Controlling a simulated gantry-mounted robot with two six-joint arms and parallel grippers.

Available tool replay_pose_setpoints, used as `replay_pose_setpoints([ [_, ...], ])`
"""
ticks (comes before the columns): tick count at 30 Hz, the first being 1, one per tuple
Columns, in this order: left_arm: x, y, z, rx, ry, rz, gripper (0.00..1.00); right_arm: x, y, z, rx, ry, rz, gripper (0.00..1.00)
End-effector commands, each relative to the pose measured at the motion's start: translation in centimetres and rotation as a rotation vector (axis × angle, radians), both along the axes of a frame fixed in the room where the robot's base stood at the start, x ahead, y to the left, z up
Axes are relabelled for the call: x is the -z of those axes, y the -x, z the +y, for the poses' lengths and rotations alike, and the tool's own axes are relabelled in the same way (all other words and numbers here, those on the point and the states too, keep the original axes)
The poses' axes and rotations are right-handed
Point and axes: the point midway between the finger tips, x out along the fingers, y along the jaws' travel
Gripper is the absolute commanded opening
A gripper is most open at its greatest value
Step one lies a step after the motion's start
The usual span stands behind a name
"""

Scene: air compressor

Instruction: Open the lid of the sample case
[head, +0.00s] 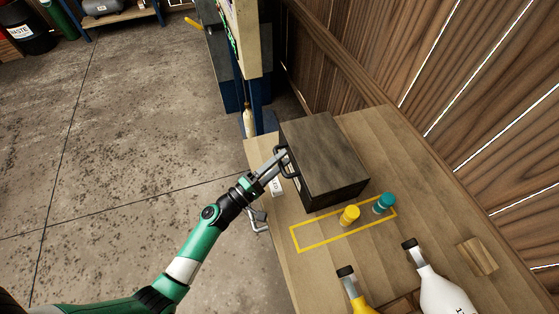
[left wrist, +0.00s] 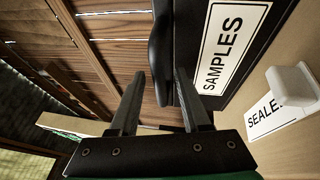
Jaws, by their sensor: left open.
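The sample case is a dark box (head: 325,150) standing on the wooden bench, and its top looks shut. A black handle (head: 288,168) sticks out from its left face. In the left wrist view, the case's front (left wrist: 255,45) bears a white SAMPLES label (left wrist: 226,45), and the handle (left wrist: 158,48) shows just beyond my fingertips. My left gripper (head: 281,157) is open at the handle. In the left wrist view the two fingers (left wrist: 160,75) stand apart, with the handle's end lying between or just past their tips; contact cannot be told. My right gripper is not in view.
A SEALED sign (left wrist: 275,115) with a white block (left wrist: 290,92) is beside the case. Bottles (head: 440,290) stand at front right. A plank wall (head: 440,80) rises behind the bench.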

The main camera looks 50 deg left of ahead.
Motion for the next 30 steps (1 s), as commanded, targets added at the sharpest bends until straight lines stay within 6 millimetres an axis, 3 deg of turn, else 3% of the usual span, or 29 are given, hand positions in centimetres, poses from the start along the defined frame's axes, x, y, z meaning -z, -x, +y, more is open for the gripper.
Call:
replay_pose_setpoints([
  [3,0.02,0.03,0.00,0.000,0.000,0.000,0.45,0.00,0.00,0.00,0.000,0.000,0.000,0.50],
  [11,0.02,0.06,0.00,0.000,0.000,0.000,0.00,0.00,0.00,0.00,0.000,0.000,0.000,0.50],
  [30,0.02,0.07,0.00,0.000,0.000,0.000,0.00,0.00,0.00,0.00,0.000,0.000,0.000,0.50],
])
